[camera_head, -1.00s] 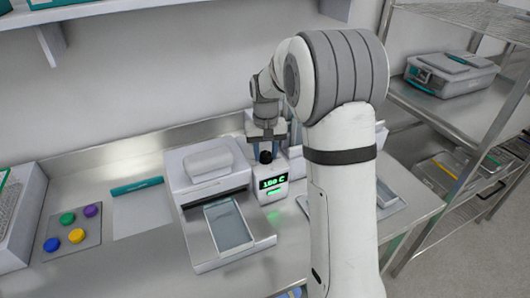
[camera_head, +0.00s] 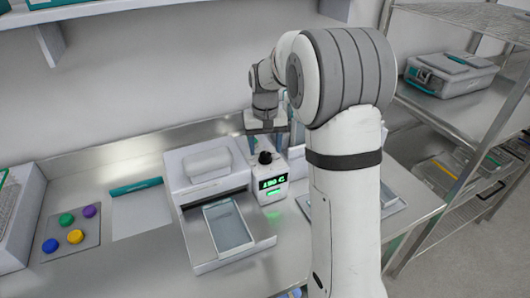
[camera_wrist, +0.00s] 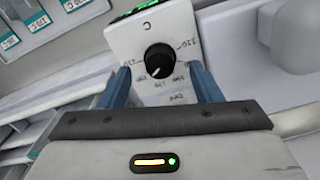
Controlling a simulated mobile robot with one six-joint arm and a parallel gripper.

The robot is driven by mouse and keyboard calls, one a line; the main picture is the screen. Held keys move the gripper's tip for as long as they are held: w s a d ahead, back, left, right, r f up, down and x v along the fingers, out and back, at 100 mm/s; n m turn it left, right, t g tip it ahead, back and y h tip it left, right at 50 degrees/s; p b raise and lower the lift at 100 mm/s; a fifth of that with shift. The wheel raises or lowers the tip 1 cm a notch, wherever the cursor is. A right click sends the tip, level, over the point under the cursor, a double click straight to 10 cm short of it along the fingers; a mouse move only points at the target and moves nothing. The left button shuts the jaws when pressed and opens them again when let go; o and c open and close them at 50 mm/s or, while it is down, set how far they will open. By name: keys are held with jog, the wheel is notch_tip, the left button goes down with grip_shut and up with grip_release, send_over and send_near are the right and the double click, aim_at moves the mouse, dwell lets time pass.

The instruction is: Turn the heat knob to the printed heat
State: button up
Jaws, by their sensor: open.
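The heat knob (camera_head: 265,157) is black and round, on top of a small white unit with a green lit display (camera_head: 273,183) that appears to read 180 C. In the wrist view the knob (camera_wrist: 160,58) shows a white pointer line toward the lower left, ringed by printed marks too small and tilted to read surely. My gripper (camera_head: 266,128) is above and behind the knob. In the wrist view its blue fingers (camera_wrist: 160,72) are spread on both sides of the knob, apart from it and holding nothing.
A white machine (camera_head: 206,187) with an open tray (camera_head: 229,228) stands left of the unit. Labelled cards (camera_wrist: 38,30) show in the wrist view. A metal shelf (camera_head: 450,100) is at right.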

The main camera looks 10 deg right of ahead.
aim_at(266, 155)
jog(key=shift+r, duration=2.55)
jog(key=shift+s+r, duration=0.2)
jog(key=shift+s, duration=0.1)
jog(key=s+t, duration=0.3)
jog(key=s, duration=2.4)
jog(key=shift+s+f+n, duration=0.25)
jog(key=shift+f+n, duration=0.1)
jog(key=shift+n, duration=0.05)
jog(key=shift+a, duration=0.1)
jog(key=shift+c, duration=0.6)
